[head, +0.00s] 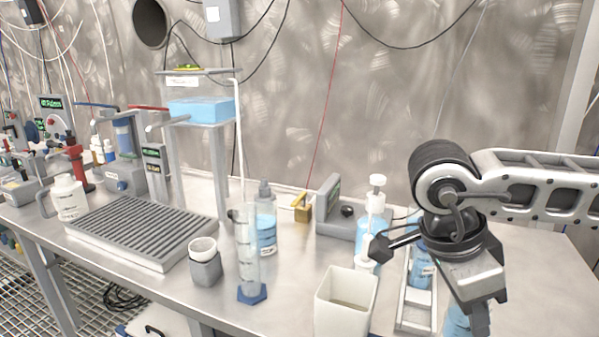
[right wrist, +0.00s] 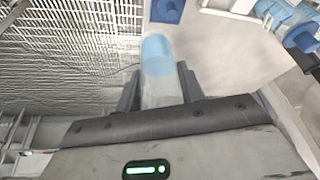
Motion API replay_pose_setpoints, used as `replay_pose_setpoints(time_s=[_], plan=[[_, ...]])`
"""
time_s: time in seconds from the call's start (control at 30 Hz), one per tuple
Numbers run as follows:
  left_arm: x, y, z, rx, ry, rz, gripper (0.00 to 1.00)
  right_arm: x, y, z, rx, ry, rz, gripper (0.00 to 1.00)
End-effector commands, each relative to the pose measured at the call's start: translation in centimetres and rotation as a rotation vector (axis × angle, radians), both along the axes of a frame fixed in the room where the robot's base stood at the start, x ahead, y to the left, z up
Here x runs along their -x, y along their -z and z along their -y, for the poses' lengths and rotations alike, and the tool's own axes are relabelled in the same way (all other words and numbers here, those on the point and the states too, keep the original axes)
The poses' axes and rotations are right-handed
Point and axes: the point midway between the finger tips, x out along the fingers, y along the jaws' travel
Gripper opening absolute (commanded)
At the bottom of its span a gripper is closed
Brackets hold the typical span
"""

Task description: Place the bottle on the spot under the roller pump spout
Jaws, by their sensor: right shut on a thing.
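My right gripper (head: 470,312) is low over the front right of the bench in the head view. It is shut on a clear bottle with light blue liquid (head: 457,320), mostly hidden there by the gripper and the picture edge. In the right wrist view the bottle (right wrist: 157,58) shows between the two dark fingers (right wrist: 157,90). A device with a dark blue round part (head: 33,130) and a green display stands at the far left; it may be the roller pump. Its spout and the spot under it are too small to make out. My left gripper is out of view.
A blue-footed measuring cylinder (head: 247,262), a white square beaker (head: 345,300), a grey cup (head: 205,266), a wash bottle (head: 265,230) and a rack with a blue bottle (head: 421,268) stand left of my gripper. A slatted tray (head: 140,232) lies farther left. The right bench top is clear.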

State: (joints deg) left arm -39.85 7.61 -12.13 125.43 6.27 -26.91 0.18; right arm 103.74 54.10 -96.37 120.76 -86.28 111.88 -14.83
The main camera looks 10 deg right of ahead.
Motion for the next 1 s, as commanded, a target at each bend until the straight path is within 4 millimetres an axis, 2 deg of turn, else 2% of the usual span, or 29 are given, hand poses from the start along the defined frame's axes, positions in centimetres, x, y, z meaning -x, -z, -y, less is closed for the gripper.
replay_pose_setpoints(time_s=[0.3, 0.5, 0.7, 1.0], plan=[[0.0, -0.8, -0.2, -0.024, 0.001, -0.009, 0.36, -2.6, 5.1, -3.7, -0.005, -0.939, -0.002, 0.15], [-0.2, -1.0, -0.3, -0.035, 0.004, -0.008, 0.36, -3.4, 6.6, -6.0, -0.004, -1.415, 0.002, 0.15], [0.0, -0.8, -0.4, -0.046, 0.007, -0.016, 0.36, -3.6, 7.2, -7.5, -0.003, -1.669, 0.002, 0.15], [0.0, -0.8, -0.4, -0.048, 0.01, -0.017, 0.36, -3.5, 7.5, -8.0, -0.005, -1.751, 0.0, 0.15]])
